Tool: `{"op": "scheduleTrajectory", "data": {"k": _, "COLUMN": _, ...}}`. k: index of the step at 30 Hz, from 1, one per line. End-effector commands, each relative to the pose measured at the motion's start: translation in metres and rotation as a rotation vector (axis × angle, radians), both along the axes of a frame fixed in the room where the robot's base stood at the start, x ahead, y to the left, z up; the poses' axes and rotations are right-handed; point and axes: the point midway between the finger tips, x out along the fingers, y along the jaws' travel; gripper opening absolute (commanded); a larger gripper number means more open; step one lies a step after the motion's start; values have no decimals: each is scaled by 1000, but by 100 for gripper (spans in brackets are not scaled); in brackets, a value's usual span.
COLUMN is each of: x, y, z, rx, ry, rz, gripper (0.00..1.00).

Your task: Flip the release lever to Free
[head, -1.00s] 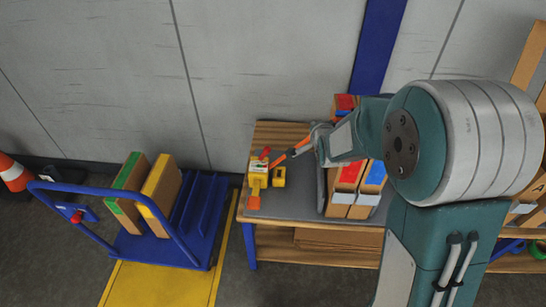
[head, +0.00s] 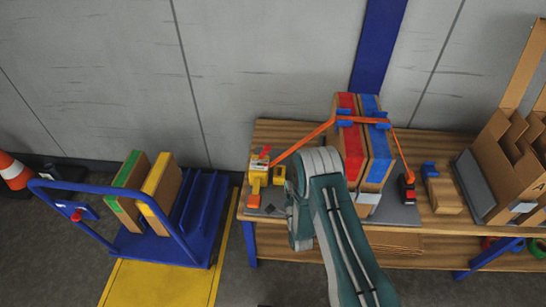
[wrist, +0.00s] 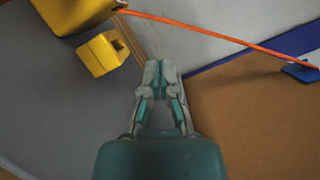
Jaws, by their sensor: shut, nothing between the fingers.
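A yellow strap device (head: 257,178) stands at the left end of the bench in the head view, with a small red part (head: 264,152) on top and an orange part (head: 253,201) at its front. I cannot tell which part is the release lever or read any "Free" marking. In the wrist view, the device (wrist: 75,12) is cut off at the upper left, with a smaller yellow block (wrist: 103,53) beside it. My gripper (wrist: 160,66) is shut and empty, right of the yellow block and apart from it. My arm hides it in the head view.
An orange strap (head: 310,137) runs from the device over upright cartons (head: 375,160) with red and blue bands. The bench (head: 437,228) also bears cardboard dividers at right. A blue cart (head: 207,205) with two boxes stands left. The wall (head: 270,60) is close behind.

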Motion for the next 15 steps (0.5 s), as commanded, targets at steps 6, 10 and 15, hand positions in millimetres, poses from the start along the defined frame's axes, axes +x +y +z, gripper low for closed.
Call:
{"op": "scheduleTrajectory", "data": {"k": 6, "x": -2, "y": 0, "z": -2, "rx": 12, "ry": -5, "rz": 2, "gripper": 0}}
{"op": "scheduleTrajectory", "data": {"k": 10, "x": -2, "y": 0, "z": -2, "rx": 10, "ry": -5, "rz": 2, "gripper": 0}}
{"op": "scheduleTrajectory", "data": {"k": 15, "x": 11, "y": 4, "z": 0, "rx": 11, "ry": -7, "rz": 3, "gripper": 0}}
